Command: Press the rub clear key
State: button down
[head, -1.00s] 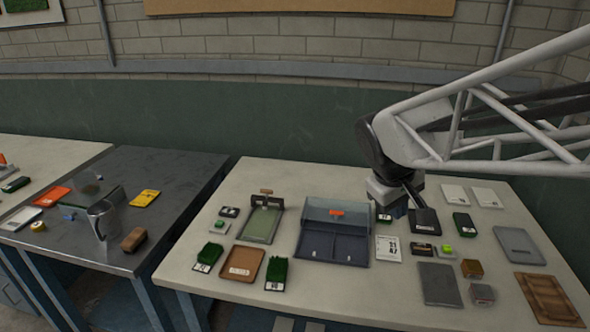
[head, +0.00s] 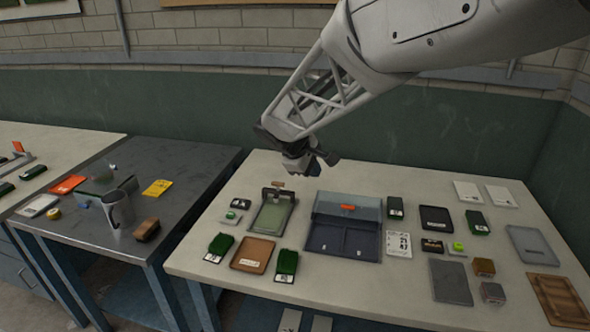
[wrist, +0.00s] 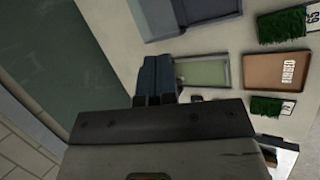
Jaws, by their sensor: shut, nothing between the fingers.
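I cannot read any label naming the rub clear key. Two button-like keys show in the head view: a small white box with a green top (head: 232,216), left of the green-bedded rub tray (head: 272,212), and a bright yellow-green button (head: 458,247) on a dark base at the right. My gripper (head: 318,167) is shut and empty, in the air above the back of the table, behind and right of the rub tray. In the wrist view my fingers (wrist: 155,75) lie together, pointing towards the table, with the rub tray (wrist: 203,72) to their right. The gripper body hides the lower part there.
A clear-lidded dark bin (head: 343,240) stands right of the rub tray. A brown tray (head: 252,254) sits in front, between two turf samples (head: 219,246) and (head: 287,263). A grey bench (head: 85,225) with a metal jug (head: 118,208) is at the left.

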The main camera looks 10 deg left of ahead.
jog(key=w+a+f+n+t, duration=0.1)
jog(key=w+a+f+n, duration=0.1)
jog(key=a, duration=0.4)
jog(key=w+a+f+n+t, duration=0.1)
jog(key=a+f, duration=0.2)
jog(key=a, duration=0.4)
jog(key=n+t, duration=0.1)
jog(key=n, duration=0.3)
send_over(231, 215)
notch_tip(231, 215, down, 6)
jog(key=shift+f, duration=0.15)
jog(key=shift+f, duration=4.3)
jog(key=shift+f, duration=0.95)
jog(key=shift+r, duration=0.95)
